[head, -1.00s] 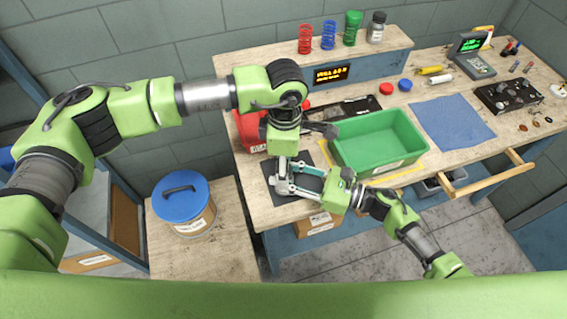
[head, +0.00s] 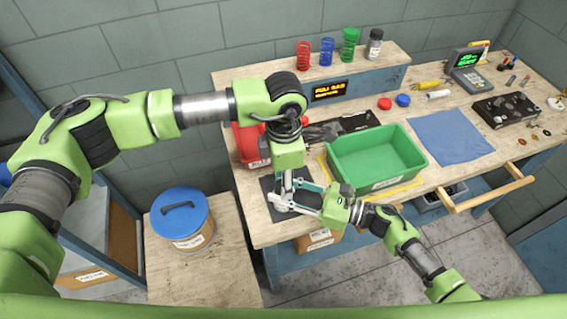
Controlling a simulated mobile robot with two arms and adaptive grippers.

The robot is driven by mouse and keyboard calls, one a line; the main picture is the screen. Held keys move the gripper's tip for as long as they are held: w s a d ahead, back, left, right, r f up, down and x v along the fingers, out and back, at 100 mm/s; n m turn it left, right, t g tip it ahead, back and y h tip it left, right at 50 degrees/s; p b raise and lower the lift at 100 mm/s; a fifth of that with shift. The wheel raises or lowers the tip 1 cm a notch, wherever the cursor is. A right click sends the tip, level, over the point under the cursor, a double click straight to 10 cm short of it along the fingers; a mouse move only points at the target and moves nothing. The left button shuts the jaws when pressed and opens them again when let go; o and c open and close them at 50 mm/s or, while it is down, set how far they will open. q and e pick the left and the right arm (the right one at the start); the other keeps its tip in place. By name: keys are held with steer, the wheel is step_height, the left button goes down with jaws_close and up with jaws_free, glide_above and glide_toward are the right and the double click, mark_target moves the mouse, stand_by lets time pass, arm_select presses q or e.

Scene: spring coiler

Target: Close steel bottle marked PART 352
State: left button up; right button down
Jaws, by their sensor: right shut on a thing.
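A small grey metal piece, which may be the steel bottle (head: 283,200), stands on the dark mat (head: 268,186) at the bench's front left. The grippers hide most of it, and I cannot read a marking. My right gripper (head: 292,195) reaches in from the right, low at the mat, and is shut on this grey piece. My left gripper (head: 286,180) points straight down just above the same spot. Its fingertips are mostly hidden, so I cannot tell whether it is open or whether it holds a cap.
A green tray (head: 375,172) stands right of the grippers, a red container (head: 246,145) behind them. A red cap (head: 385,103) and blue cap (head: 403,100) lie behind the tray. A dark-lidded jar (head: 374,48) stands on the shelf. The blue cloth (head: 448,137) is clear.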

arm_select(q)
step_height(320, 180, up, 3)
steer(key=n, duration=0.5)
steer(key=shift+w, duration=0.1)
steer(key=n, duration=0.1)
steer(key=r+n, duration=0.1)
steer(key=n, duration=0.1)
steer(key=shift+r, duration=0.25)
step_height(320, 180, up, 3)
steer(key=n, duration=0.6)
steer(key=shift+n, duration=0.4)
steer(key=shift+f, duration=0.15)
steer(key=shift+f, duration=3.9)
steer(key=c, duration=1.1)
steer(key=shift+a+m, duration=0.1)
steer(key=shift+m, duration=1.6)
